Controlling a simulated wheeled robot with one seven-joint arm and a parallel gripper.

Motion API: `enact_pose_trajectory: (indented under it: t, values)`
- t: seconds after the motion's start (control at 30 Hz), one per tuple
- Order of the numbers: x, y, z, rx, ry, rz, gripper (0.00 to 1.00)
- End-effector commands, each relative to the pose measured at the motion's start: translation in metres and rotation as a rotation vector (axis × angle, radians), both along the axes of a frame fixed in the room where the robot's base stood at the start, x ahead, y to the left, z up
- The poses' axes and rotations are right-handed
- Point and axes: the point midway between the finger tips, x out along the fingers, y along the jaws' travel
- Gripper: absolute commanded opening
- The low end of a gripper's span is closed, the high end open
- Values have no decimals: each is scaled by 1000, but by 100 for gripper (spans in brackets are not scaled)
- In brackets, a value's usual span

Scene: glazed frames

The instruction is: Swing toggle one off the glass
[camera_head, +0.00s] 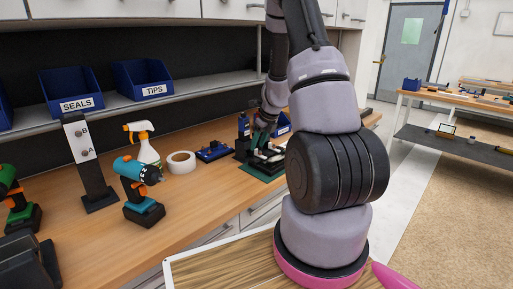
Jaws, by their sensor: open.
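My arm rises from the lower right, bends over at the top and comes down to the workbench. My gripper (262,137) is small and dark at its end, open, low over a dark green fixture (255,171) with black and pale parts. The fixture sits near the bench's front edge. My own arm hides its right side. The glass and toggle one cannot be made out at this size, nor whether my gripper touches anything.
On the workbench (190,208) stand a teal drill (136,184), a spray bottle (143,145), a white tape roll (181,162), a blue-and-black item (214,151) and an upright A/B panel (85,150). Blue bins (70,90) line the shelf above. Bare wood lies in front of the tape.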

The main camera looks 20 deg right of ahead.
Motion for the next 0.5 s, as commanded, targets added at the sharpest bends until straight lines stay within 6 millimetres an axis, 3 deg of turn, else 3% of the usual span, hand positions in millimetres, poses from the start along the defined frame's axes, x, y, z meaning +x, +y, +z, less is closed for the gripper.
enact_pose_trajectory:
  t: [0.2, 0.5]
  values:
    - [8, 3, -18, 0, 0, 1, 50]
    - [8, 3, -20, -1, -2, 1, 50]
